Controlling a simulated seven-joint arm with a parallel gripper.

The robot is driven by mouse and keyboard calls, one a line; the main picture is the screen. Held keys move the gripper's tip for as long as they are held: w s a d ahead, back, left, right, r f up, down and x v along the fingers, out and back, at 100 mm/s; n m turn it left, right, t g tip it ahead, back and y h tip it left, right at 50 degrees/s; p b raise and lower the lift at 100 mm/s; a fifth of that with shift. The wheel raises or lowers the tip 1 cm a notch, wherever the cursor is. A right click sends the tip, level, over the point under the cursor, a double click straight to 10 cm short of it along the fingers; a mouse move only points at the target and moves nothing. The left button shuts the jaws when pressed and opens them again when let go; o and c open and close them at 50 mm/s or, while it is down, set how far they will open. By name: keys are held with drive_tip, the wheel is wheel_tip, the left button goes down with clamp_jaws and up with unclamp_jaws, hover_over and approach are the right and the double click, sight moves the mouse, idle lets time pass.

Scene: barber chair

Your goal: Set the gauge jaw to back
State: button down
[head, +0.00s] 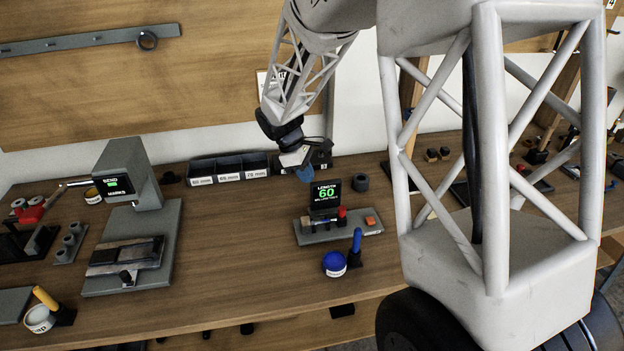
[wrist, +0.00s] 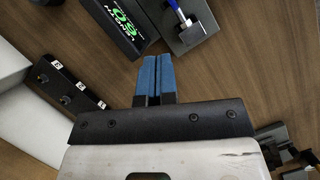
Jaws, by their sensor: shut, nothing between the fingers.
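The gauge is a grey base (head: 340,236) on the bench with a dark display (head: 325,195) reading LENGTH 60 in green. A red knob (head: 342,212) and an orange button (head: 370,222) are on it.
Labelled bins (head: 228,167) stand behind. A blue round pot (head: 334,263) and a blue-handled tool (head: 357,240) are in front of the gauge. A dark ring (head: 360,182) lies behind it. A grey bending machine (head: 130,225) stands left, with clear bench between.

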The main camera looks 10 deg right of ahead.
approach(338, 215)
drive_tip(key=f, duration=0.1)
drive_tip(key=a+f, duration=0.2)
drive_tip(key=f, duration=0.1)
drive_tip(key=shift+w+f, duration=0.1)
drive_tip(key=shift+w, duration=0.3)
drive_tip(key=shift+s+d, duration=0.25)
drive_tip(key=shift+d, duration=0.2)
drive_tip(key=shift+s+d, duration=0.2)
drive_tip(key=shift+d, duration=0.25)
drive_tip(key=shift+s+d, duration=0.4)
drive_tip(key=shift+d, duration=0.35)
drive_tip(key=shift+d, duration=0.15)
drive_tip(key=shift+d, duration=1.4)
